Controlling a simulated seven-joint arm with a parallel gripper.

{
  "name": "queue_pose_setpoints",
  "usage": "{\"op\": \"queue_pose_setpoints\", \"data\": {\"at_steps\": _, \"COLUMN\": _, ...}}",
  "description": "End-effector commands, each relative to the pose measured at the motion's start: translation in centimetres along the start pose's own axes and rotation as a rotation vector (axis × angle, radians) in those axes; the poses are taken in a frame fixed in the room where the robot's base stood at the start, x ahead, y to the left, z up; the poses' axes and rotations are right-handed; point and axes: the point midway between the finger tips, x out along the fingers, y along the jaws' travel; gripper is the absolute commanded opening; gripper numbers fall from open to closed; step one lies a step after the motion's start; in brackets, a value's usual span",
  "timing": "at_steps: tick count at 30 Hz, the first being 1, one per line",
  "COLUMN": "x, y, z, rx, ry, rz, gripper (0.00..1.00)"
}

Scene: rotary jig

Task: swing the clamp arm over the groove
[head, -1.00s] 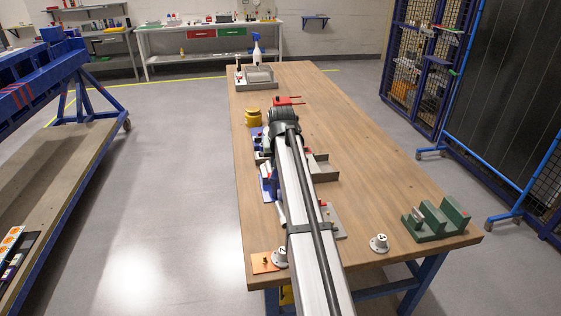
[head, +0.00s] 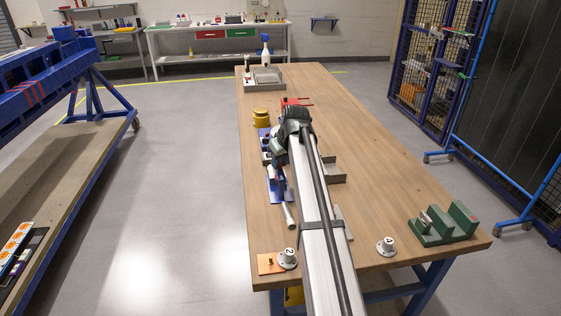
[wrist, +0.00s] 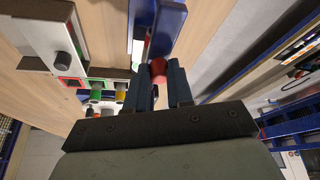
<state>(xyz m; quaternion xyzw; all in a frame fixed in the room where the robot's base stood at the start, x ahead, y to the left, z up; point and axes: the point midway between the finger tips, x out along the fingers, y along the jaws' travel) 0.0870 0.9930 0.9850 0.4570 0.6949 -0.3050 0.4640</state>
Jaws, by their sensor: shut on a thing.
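In the wrist view, my gripper (wrist: 160,92) is shut on a red knob (wrist: 158,71), which shows between its dark blue fingers. A blue bar-like part (wrist: 166,24) runs away just beyond the knob. I cannot tell for sure whether it is the clamp arm. In the head view, my arm and wrist cover most of the jig. Part of its blue base (head: 270,187) shows left of my arm, with a silver cylinder (head: 288,215) sticking out in front. The groove cannot be made out clearly in either view.
A yellow round part (head: 261,117) and a red piece (head: 297,102) lie beyond the jig. A green block (head: 443,223) stands at right. The table's right middle is clear.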

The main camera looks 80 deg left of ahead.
Motion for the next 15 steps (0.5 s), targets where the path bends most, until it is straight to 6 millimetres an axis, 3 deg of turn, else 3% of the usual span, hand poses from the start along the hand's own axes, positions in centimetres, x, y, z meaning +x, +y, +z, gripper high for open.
{"op": "queue_pose_setpoints", "data": {"at_steps": 8, "x": 0.02, "y": -0.15, "z": 0.14, "rx": -0.003, "ry": -0.004, "rz": -0.003, "gripper": 0.00}}
{"op": "queue_pose_setpoints", "data": {"at_steps": 9, "x": 0.02, "y": -0.16, "z": 0.14, "rx": -0.002, "ry": -0.004, "rz": -0.003, "gripper": 0.25}}
{"op": "queue_pose_setpoints", "data": {"at_steps": 15, "x": 0.02, "y": -0.10, "z": 0.08, "rx": -0.001, "ry": -0.002, "rz": -0.002, "gripper": 0.44}}
